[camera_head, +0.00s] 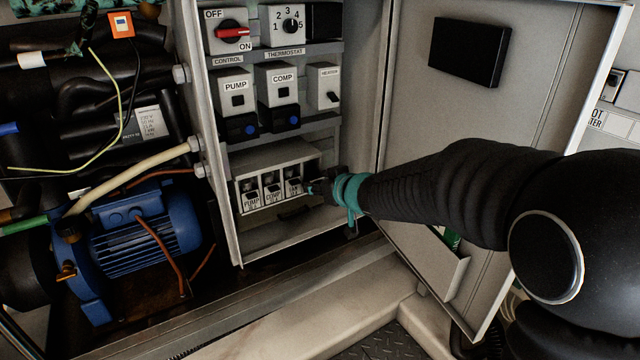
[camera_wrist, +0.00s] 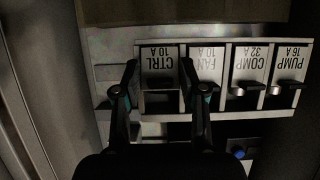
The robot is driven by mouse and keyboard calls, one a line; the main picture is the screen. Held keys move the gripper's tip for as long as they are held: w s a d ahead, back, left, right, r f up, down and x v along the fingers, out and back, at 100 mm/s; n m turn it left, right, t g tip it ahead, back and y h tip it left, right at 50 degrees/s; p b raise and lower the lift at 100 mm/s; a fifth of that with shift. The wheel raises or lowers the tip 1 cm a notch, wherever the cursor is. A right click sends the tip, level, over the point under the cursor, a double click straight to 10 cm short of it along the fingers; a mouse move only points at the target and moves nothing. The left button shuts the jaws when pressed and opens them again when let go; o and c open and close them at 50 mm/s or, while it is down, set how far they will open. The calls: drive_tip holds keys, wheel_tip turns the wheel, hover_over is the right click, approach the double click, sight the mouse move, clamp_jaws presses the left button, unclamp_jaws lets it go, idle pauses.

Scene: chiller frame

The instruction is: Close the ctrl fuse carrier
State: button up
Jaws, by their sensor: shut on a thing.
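The ctrl fuse carrier (camera_wrist: 160,60), labelled CTRL 10 A, shows upside down in the wrist view at the left end of the fuse row. A dark gap lies below its label. My gripper (camera_wrist: 158,78) has one finger on each side of this carrier and is shut on it. In the head view my gripper (camera_head: 318,187) reaches the right end of the fuse row and hides most of the ctrl carrier. How far the carrier is tilted out is hard to tell.
The fan (camera_wrist: 207,62), comp (camera_wrist: 248,66) and pump (camera_wrist: 288,66) carriers stand beside it in the same row. Switch boxes for pump (camera_head: 233,92) and comp (camera_head: 278,88) are above. The open cabinet door (camera_head: 490,100) stands right, near my arm.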

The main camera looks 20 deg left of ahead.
drive_tip(key=shift+s+f, duration=0.1)
drive_tip(key=o, duration=0.8)
drive_tip(key=shift+s+d+r, duration=0.1)
drive_tip(key=shift+d+r, duration=0.1)
drive_tip(key=v, duration=1.1)
drive_tip(key=shift+s, duration=0.25)
